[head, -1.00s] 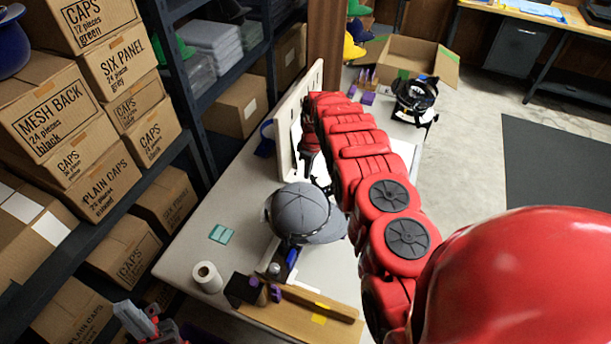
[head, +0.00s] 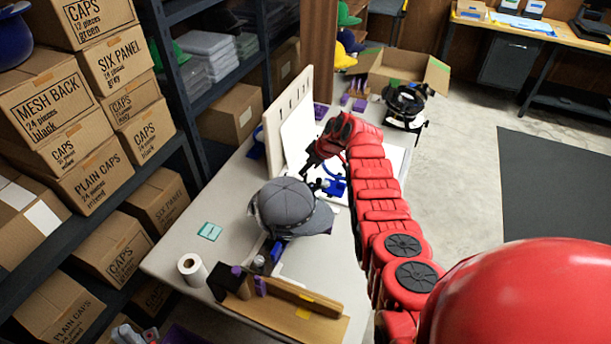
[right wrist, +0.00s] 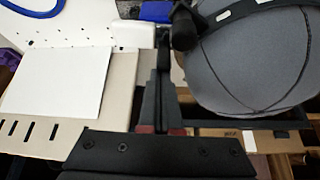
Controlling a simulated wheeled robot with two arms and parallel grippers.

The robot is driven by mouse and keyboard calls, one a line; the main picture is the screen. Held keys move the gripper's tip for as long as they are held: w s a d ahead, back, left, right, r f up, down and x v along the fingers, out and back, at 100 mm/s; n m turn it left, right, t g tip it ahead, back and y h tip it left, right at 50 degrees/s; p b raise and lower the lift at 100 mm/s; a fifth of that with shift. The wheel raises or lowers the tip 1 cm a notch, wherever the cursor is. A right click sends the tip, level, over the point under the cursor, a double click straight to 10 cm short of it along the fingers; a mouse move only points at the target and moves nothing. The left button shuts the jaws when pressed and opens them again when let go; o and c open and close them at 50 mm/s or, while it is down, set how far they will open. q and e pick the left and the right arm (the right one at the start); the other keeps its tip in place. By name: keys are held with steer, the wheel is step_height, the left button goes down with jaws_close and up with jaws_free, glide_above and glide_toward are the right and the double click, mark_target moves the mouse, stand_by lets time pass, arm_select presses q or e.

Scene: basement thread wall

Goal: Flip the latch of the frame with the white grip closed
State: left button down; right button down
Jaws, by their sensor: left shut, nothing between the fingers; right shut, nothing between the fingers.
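A grey cap (head: 288,206) sits on the table in the middle of the head view; it also fills the upper right of the right wrist view (right wrist: 255,60). A black cylindrical part (right wrist: 185,28) shows at its edge there. A blue curved part (head: 335,185) lies behind the cap in the head view. I cannot make out which frame has the white grip, or its latch. My right gripper (head: 308,168) is shut and empty, just behind the cap; its closed fingers also show in the right wrist view (right wrist: 160,95). My left gripper (head: 128,333) is partly visible at the bottom left, shut.
An upright cream board (head: 290,115) stands behind the cap. A wooden fixture (head: 290,310), paper roll (head: 192,268) and teal pad (head: 210,231) are at the table's near part. A black ring-shaped frame (head: 405,102) and open carton (head: 400,72) are further back. Shelves with cartons line the left.

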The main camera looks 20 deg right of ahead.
steer(key=shift+d+f, duration=0.1)
steer(key=shift+f, duration=0.25)
steer(key=shift+t+y+b, duration=0.3)
steer(key=shift+b, duration=0.25)
steer(key=shift+s+d+t+b, duration=0.15)
steer(key=shift+s+t+b, duration=0.15)
steer(key=shift+s+b, duration=0.45)
steer(key=shift+w+r+b, duration=0.1)
steer(key=shift+r+b, duration=0.05)
steer(key=shift+b, duration=0.35)
steer(key=shift+d+f+y+b, duration=0.2)
steer(key=shift+y+b, duration=0.2)
steer(key=shift+b, duration=0.4)
steer(key=shift+r, duration=0.5)
steer(key=shift+r, duration=0.6)
steer(key=shift+a, duration=0.1)
